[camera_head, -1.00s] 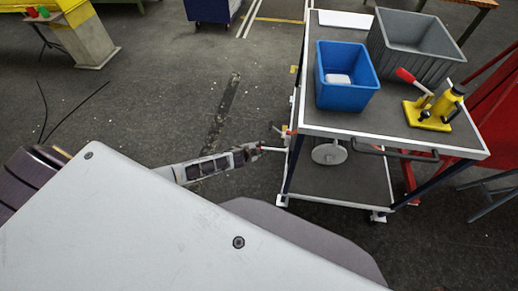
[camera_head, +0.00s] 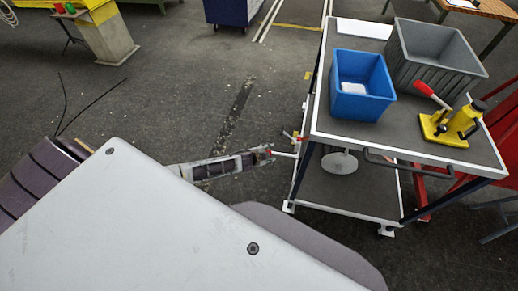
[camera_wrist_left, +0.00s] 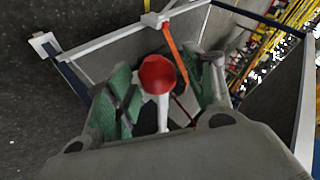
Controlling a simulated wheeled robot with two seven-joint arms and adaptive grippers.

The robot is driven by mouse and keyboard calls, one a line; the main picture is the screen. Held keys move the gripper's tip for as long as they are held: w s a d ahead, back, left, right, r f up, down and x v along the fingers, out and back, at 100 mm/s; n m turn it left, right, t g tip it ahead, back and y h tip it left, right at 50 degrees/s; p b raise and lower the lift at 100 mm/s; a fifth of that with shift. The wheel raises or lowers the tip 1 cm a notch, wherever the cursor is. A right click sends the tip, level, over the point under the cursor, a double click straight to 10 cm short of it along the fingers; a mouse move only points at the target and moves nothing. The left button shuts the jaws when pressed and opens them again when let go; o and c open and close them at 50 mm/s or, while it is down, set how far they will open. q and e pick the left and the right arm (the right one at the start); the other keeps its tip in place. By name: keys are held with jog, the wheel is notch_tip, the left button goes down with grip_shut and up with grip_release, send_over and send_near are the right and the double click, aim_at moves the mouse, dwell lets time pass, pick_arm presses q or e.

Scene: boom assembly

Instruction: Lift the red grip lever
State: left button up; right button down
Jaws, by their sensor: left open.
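A lever with a red round grip (camera_wrist_left: 157,74) and a white rod (camera_head: 285,155) sticks out from the side of the grey-topped cart (camera_head: 412,150). My left gripper (camera_head: 266,153) is at the red grip's end of this rod. In the left wrist view the left gripper (camera_wrist_left: 164,84) is open, with its green-padded fingers either side of the red grip. I cannot tell whether either pad touches it. Another red-handled lever (camera_head: 431,95) belongs to a yellow jack (camera_head: 450,126) on the cart top, away from the gripper. My right gripper is out of view.
A blue bin (camera_head: 361,105) and a larger grey bin (camera_head: 437,76) stand on the cart top. A dark push handle (camera_head: 400,163) runs along the cart's front edge. Open floor (camera_head: 180,110) lies left of the cart.

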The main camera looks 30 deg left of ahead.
pick_arm(q)
jog(key=v, duration=1.1)
dwell(0.5)
jog(key=shift+w, duration=0.1)
dwell(0.5)
